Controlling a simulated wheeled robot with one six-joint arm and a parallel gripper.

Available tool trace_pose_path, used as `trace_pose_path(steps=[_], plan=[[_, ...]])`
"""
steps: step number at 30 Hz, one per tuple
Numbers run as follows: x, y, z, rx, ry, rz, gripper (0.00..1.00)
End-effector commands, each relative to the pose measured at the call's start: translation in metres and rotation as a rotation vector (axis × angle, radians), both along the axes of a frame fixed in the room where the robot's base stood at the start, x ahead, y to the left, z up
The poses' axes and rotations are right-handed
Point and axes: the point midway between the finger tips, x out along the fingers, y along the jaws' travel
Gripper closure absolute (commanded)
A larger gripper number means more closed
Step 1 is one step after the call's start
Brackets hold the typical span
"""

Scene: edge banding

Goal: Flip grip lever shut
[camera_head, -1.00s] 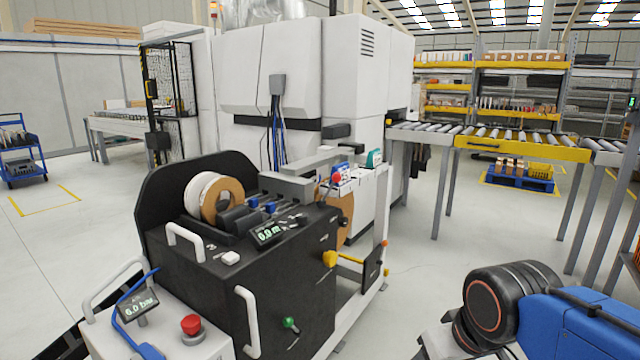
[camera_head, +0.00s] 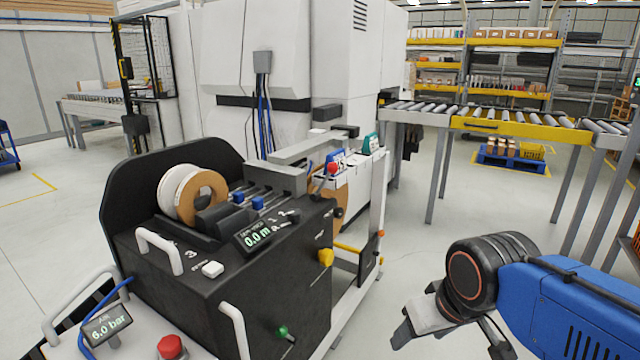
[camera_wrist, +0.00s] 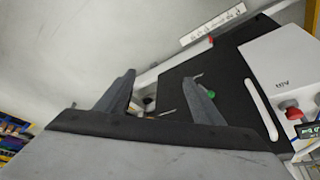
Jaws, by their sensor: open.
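The black banding unit (camera_head: 215,295) stands ahead of me on the left. A small lever with a green knob (camera_head: 282,332) is on its front face, and a yellow knob (camera_head: 326,257) is higher up near its right edge. I cannot tell which of these is the grip lever. My gripper (camera_wrist: 160,78) is open and empty; its two grey fingers stand apart in the wrist view.
A white and brown band roll (camera_head: 203,198) sits on the unit. White handles (camera_head: 233,335) stick out from it. A red stop button (camera_head: 170,347) and pressure display (camera_head: 107,325) are at lower left. A roller conveyor (camera_head: 520,122) runs behind. Floor between unit and arm is clear.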

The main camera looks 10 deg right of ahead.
Motion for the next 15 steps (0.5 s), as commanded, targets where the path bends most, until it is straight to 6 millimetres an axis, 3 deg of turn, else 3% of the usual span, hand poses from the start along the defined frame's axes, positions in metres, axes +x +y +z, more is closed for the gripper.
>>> trace_pose_path(steps=[1, 7, 15], plan=[[0.0, 0.0, 0.0, 0.0, 0.0, 0.0, 0.5], [0.016, 0.001, 0.015, 0.021, -0.007, -0.019, 0.98], [0.082, 0.004, 0.074, 0.105, -0.046, -0.094, 1.0]])
